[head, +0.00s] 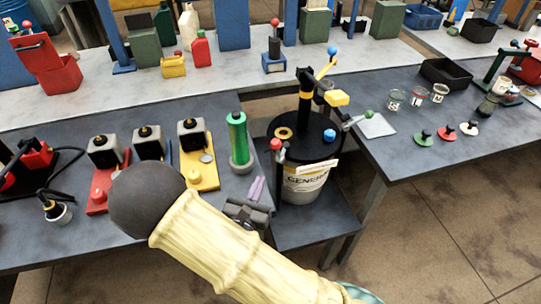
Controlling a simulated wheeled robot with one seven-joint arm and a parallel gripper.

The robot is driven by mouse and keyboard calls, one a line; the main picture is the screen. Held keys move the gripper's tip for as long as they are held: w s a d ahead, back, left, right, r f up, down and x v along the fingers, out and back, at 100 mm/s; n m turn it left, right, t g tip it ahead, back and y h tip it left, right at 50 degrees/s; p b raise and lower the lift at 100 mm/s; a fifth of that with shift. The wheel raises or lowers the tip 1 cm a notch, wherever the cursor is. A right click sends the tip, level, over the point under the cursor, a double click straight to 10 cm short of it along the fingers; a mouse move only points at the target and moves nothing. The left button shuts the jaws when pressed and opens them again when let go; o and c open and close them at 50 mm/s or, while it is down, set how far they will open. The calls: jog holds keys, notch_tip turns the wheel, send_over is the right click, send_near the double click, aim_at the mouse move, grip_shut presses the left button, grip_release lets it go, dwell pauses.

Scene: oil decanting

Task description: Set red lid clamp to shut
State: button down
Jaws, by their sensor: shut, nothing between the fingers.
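A dark-lidded drum (305,185) with a pale label stands on a low shelf between two benches. The red lid clamp (276,145) has a red ball knob at the left edge of the lid, on a dark lever standing roughly upright. A blue-knobbed clamp (329,135) lies over the lid. A green-knobbed clamp (369,114) sticks outward at the right. My gripper (258,181) shows two purple fingers side by side, shut and empty, left of and below the red clamp and apart from it. My forearm partly hides the gripper's body.
A green cylinder (238,140) stands on the left bench near my gripper, beside a yellow-based device (199,165). A pump with a yellow handle (337,98) rises from the lid. The right bench holds jars, several knobs and a black tray (446,74).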

aim_at(274, 149)
jog(key=p+x, duration=0.1)
jog(key=x, duration=0.9)
jog(key=shift+w+p, duration=0.1)
jog(key=shift+p, duration=0.25)
jog(key=shift+r, duration=0.15)
